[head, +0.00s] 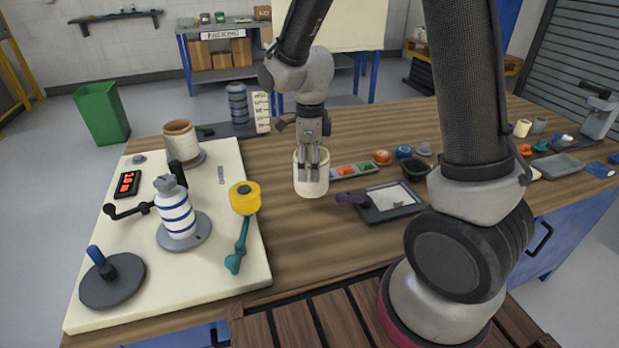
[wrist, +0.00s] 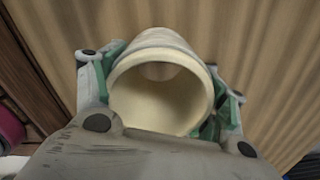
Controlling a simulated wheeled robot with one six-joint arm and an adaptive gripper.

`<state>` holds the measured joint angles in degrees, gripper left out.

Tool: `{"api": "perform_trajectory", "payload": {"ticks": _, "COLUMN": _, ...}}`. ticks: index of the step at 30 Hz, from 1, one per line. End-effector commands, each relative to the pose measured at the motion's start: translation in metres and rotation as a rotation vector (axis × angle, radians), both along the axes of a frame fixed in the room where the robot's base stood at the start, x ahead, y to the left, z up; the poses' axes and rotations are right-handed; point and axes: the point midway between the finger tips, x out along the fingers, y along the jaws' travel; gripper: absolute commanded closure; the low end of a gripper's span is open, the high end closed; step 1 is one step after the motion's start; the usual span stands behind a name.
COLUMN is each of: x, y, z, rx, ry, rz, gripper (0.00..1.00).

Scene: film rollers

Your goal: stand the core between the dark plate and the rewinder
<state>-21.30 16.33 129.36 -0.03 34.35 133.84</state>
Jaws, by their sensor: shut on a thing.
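The core (head: 311,180) is a cream, hollow, upright cylinder. My gripper (head: 312,158) is shut on its upper part, over the wooden table right of the white board; I cannot tell whether its base touches the table. The wrist view looks into the core's open end (wrist: 160,100), with a finger on each side. The rewinder (head: 177,222) stands on the board, with a white, blue-striped roll on a grey disc and a black crank. The round dark plate (head: 112,288) with a blue-topped knob lies at the board's front left corner.
A yellow spool with a teal arm (head: 244,198) stands at the board's right edge. A tan roll (head: 181,142) stands at the back of the board. A dark framed tray (head: 388,205) lies right of the core. Bare board shows between plate and rewinder.

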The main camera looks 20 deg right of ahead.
Motion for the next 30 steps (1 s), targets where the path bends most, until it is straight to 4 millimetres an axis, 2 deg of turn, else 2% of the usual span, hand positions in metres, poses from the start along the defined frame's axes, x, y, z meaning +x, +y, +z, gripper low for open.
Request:
{"api": "perform_trajectory", "payload": {"ticks": 7, "x": -0.001, "y": 0.000, "z": -0.034, "rx": -0.001, "ry": 0.003, "rz": 0.000, "gripper": 0.58}}
{"api": "perform_trajectory", "payload": {"ticks": 19, "x": 0.000, "y": 0.000, "z": -0.041, "rx": 0.000, "ry": 0.000, "rz": 0.000, "gripper": 0.58}}
{"api": "perform_trajectory", "payload": {"ticks": 20, "x": 0.000, "y": 0.000, "z": -0.041, "rx": 0.000, "ry": 0.000, "rz": 0.000, "gripper": 0.26}}
{"api": "perform_trajectory", "payload": {"ticks": 23, "x": 0.000, "y": 0.000, "z": -0.041, "rx": 0.000, "ry": 0.000, "rz": 0.000, "gripper": 0.08}}
{"api": "perform_trajectory", "payload": {"ticks": 30, "x": 0.000, "y": 0.000, "z": -0.041, "rx": 0.001, "ry": -0.001, "rz": 0.000, "gripper": 0.06}}
